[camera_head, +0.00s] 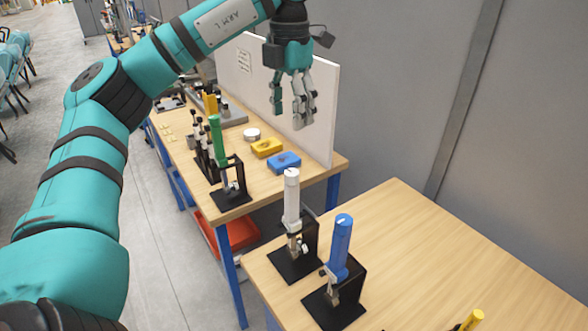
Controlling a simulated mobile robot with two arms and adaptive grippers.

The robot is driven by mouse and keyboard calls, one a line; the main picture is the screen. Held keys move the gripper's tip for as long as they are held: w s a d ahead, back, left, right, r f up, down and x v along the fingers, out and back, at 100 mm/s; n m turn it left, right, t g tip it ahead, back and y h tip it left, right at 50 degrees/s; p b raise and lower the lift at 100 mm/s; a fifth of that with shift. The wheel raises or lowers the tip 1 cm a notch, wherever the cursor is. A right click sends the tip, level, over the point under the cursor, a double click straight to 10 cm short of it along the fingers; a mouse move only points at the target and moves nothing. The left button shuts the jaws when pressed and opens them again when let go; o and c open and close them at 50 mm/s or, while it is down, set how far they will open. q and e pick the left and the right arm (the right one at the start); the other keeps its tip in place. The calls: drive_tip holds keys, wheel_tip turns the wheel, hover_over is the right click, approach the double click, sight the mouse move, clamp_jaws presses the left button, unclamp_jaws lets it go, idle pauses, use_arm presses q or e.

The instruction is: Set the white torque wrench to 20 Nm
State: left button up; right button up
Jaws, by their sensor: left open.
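The white torque wrench (291,199) stands upright, white handle up, in a black stand (286,266) near the left edge of the front wooden table. A blue wrench (341,241) stands in its own black stand just to its right and nearer. My left gripper (295,112) hangs above and beyond the white wrench, in front of the white panel. Its fingers point down, are open and hold nothing. It is clear of the wrench. The scale on the white wrench is too small to read. My right gripper is not in view.
The rear bench (262,186) carries a green wrench (217,141) in a stand, a yellow box (267,147) and a blue box (284,162). A white panel (322,110) stands along its back. A yellow handle (473,320) shows at bottom right. The front table's right part is clear.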

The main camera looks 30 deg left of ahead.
use_arm(q)
approach(291, 172)
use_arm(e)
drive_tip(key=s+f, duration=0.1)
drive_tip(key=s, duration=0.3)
use_arm(q)
drive_tip(key=shift+s+f+b, duration=0.15)
drive_tip(key=shift+f+b, duration=0.3)
drive_tip(key=shift+f, duration=0.25)
drive_tip(key=f, duration=0.3)
drive_tip(key=f+p, duration=0.1)
drive_tip(key=f, duration=0.1)
drive_tip(key=shift+w+f, duration=0.2)
drive_tip(key=shift+f, duration=0.2)
drive_tip(key=shift+f+p, duration=0.4)
drive_tip(key=shift+f, duration=0.85)
drive_tip(key=shift+r, duration=0.1)
drive_tip(key=shift+c, duration=0.5)
drive_tip(key=c, duration=0.5)
clamp_jaws()
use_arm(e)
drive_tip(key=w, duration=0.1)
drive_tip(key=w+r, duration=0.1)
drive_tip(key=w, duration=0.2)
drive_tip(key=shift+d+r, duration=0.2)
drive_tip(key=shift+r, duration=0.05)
